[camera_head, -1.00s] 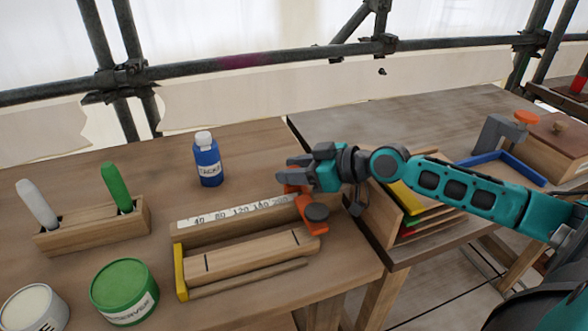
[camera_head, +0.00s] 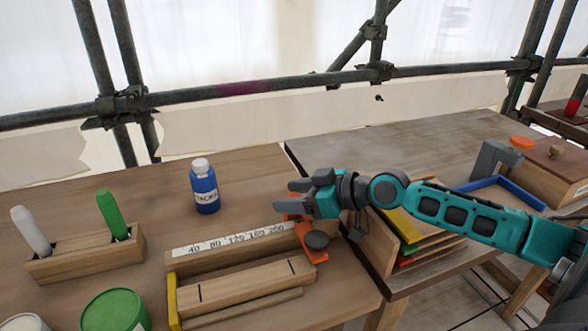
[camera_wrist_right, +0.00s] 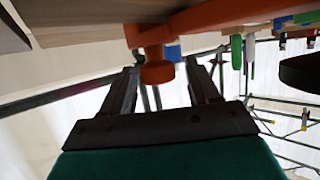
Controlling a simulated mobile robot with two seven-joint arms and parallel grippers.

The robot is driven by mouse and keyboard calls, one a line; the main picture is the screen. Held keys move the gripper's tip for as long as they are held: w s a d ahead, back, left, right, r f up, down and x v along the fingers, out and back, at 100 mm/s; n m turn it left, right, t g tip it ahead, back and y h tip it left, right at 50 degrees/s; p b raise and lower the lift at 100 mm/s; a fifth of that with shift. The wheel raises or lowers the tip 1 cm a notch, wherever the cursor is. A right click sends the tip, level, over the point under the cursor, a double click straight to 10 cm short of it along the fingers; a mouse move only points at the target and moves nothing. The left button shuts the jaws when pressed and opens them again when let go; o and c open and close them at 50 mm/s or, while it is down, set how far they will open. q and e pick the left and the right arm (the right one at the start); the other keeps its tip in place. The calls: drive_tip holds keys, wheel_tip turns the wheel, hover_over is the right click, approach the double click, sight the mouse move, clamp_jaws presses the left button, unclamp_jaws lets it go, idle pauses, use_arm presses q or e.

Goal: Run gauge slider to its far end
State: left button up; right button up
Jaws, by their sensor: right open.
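The wooden gauge (camera_head: 180,260) lies on the left bench with a printed scale strip (camera_head: 215,243) and a yellow end piece (camera_head: 173,300) at its left. My right gripper (camera_head: 287,197) is open at the slider's back side. In the right wrist view an orange rounded tab of the slider (camera_wrist_right: 158,73) shows between the open fingers (camera_wrist_right: 163,85); contact cannot be told. My left gripper is not in view.
A blue bottle (camera_head: 205,190) stands behind the gauge. A wooden holder (camera_head: 80,260) with white and green handled tools and a green tin (camera_head: 115,310) are at left.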

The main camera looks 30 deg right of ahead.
use_arm(q)
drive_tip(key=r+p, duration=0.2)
drive_tip(key=p, duration=0.1)
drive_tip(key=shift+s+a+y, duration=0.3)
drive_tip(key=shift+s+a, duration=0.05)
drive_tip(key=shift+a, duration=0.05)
use_arm(e)
wheel_tip(320, 180, up, 20)
drive_tip(key=shift+f, duration=0.2)
